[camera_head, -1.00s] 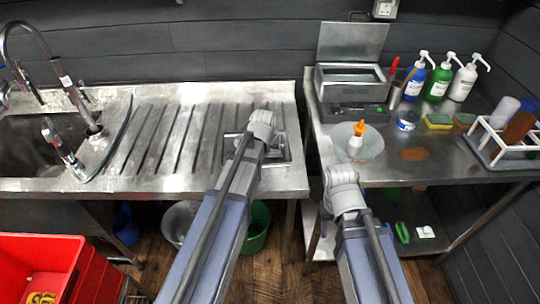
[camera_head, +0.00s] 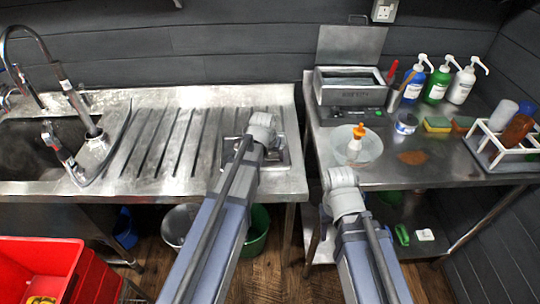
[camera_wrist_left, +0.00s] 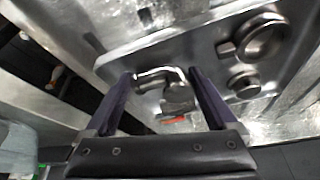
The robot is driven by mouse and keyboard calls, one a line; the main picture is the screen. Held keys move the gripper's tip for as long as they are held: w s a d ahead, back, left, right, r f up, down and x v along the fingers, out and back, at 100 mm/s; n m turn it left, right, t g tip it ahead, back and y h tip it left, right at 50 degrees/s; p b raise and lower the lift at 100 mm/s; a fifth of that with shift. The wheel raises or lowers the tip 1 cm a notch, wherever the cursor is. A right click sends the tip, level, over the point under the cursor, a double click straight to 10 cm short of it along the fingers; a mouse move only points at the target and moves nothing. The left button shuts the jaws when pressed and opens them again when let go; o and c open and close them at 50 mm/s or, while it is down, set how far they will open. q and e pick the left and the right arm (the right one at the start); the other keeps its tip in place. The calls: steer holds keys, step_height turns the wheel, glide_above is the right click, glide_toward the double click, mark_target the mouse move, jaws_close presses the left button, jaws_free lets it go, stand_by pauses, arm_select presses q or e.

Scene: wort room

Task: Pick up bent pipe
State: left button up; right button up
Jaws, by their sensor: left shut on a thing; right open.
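The bent pipe (camera_wrist_left: 160,73) is a shiny metal elbow, seen in the left wrist view over a metal tray (camera_wrist_left: 205,42). My left gripper (camera_wrist_left: 159,77) has one dark finger on each side of it and is shut on it. I cannot tell whether the pipe still touches the tray. In the head view my left wrist (camera_head: 262,125) is above the right end of the draining board and hides the pipe and most of the tray. My right gripper's wrist (camera_head: 342,180) is at the front edge of the right table; its fingers are hidden.
Round metal fittings (camera_wrist_left: 258,40) lie on the tray beside the pipe. A basin (camera_head: 372,148) holding an orange-tipped bottle (camera_head: 355,142) stands near my right wrist. The grooved draining board (camera_head: 170,140) is clear.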

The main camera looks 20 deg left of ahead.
step_height(320, 180, up, 10)
steer(key=p, duration=0.9)
steer(key=shift+p, duration=0.35)
